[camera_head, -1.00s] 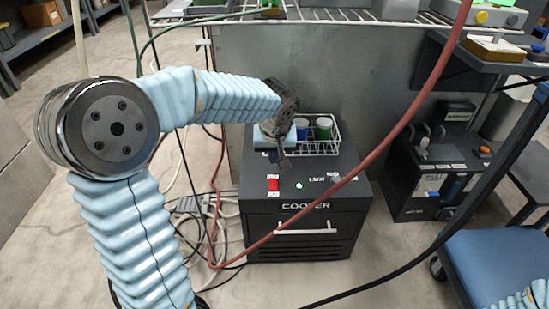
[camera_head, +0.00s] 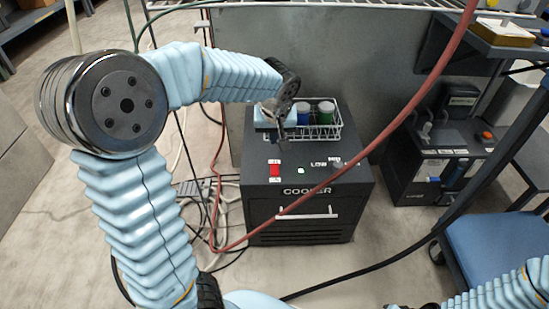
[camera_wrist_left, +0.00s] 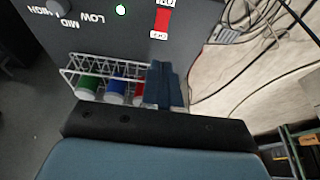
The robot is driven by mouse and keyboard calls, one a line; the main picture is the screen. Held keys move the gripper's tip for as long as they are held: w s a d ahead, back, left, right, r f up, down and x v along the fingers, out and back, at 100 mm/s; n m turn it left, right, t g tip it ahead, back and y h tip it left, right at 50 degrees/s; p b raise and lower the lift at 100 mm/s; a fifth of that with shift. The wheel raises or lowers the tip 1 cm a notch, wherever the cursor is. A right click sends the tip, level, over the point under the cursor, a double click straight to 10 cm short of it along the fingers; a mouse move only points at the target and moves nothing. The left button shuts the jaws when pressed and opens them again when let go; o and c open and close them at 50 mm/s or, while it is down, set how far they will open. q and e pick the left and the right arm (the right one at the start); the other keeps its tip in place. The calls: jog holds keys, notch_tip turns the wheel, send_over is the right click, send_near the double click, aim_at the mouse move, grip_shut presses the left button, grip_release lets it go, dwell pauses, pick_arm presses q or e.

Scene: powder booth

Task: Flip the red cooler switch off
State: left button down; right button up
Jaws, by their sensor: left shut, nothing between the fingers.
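The dark cooler (camera_head: 350,190) stands on the floor. The switch also shows at the top of the left wrist view (camera_wrist_left: 162,22), with the lamp (camera_wrist_left: 120,9) lit. My left gripper (camera_head: 281,142) is shut and empty. It hangs above the cooler top, just behind the switch and apart from it in the picture. In the wrist view its closed fingers (camera_wrist_left: 163,72) point toward the switch. My right gripper is not clearly visible.
A white wire basket (camera_head: 325,130) with several coloured jars stands on the cooler top, right beside my left gripper. A red hose (camera_head: 430,90) crosses in front of the cooler. Cables lie on the floor left of it. A blue-topped seat (camera_head: 490,260) is at right.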

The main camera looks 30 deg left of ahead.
pick_arm(q)
jog(key=b, duration=0.2)
send_near(274, 170)
jog(key=w+f, duration=0.1)
jog(key=w+a+f, duration=0.1)
jog(key=f, duration=0.1)
jog(key=w+f, duration=0.1)
jog(key=shift+w+a+f, duration=0.1)
jog(key=shift+a+f, duration=0.25)
jog(key=shift+a, duration=0.05)
jog(key=shift+w+f, duration=0.1)
jog(key=shift+f, duration=0.6)
jog(key=shift+a+f+b, duration=0.1)
jog(key=shift+f+b, duration=0.1)
jog(key=shift+b, duration=0.2)
jog(key=shift+s+d+f, duration=0.1)
jog(key=shift+s+d, duration=0.35)
jog(key=shift+s, duration=0.3)
